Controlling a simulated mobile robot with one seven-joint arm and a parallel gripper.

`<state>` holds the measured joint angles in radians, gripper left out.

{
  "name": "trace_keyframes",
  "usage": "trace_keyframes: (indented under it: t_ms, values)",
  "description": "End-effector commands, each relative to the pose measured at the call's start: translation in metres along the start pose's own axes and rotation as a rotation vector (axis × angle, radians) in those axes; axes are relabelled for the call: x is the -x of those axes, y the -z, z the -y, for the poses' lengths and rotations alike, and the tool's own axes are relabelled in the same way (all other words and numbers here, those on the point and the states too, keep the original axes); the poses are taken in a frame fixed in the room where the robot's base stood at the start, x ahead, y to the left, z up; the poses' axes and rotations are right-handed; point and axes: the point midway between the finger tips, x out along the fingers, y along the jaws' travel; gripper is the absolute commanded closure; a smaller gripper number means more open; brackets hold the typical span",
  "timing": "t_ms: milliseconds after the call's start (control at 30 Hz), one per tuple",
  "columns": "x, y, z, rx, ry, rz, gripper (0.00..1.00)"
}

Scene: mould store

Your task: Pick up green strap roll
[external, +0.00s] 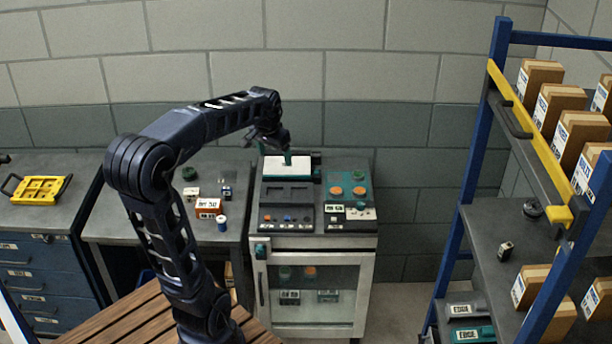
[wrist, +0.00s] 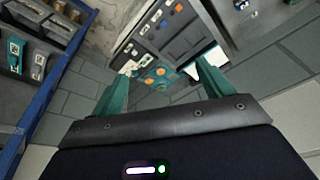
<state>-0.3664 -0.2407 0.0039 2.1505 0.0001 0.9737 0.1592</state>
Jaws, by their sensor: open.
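A dark green roll (external: 189,173) lies near the back of the grey workbench, left of the cabinet, and looks like the strap roll. Green round items also show on the cabinet's teal panel and behind its glass door (external: 285,272); I cannot tell if any is a strap roll. My gripper (external: 287,157) is above the back of the cabinet top, right of the dark green roll and apart from it. In the wrist view its two teal fingers (wrist: 161,70) are spread with nothing between them. I cannot make out the dark green roll in the wrist view.
The cabinet (external: 310,227) carries a white pad, a dark tray and orange discs (external: 359,191). A blue-framed shelf (external: 478,190) with cartons stands right. A slatted wooden surface (external: 130,320) is in front.

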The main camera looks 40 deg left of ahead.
Motion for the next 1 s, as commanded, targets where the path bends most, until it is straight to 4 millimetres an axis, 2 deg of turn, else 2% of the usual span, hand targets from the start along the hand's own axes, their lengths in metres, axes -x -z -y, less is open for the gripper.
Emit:
trace_keyframes:
  t_ms: [33, 200, 367, 500, 767, 1000]
  values:
    - [-0.007, 0.012, 0.015, 0.016, 0.005, 0.013, 0.21]
    - [-0.029, 0.047, 0.062, 0.059, 0.017, 0.046, 0.21]
    - [-0.054, 0.074, 0.113, 0.099, 0.025, 0.077, 0.21]
    - [-0.079, 0.092, 0.162, 0.135, 0.030, 0.104, 0.21]
    - [-0.134, 0.109, 0.259, 0.203, 0.033, 0.152, 0.21]
    - [-0.190, 0.102, 0.355, 0.266, 0.030, 0.193, 0.21]
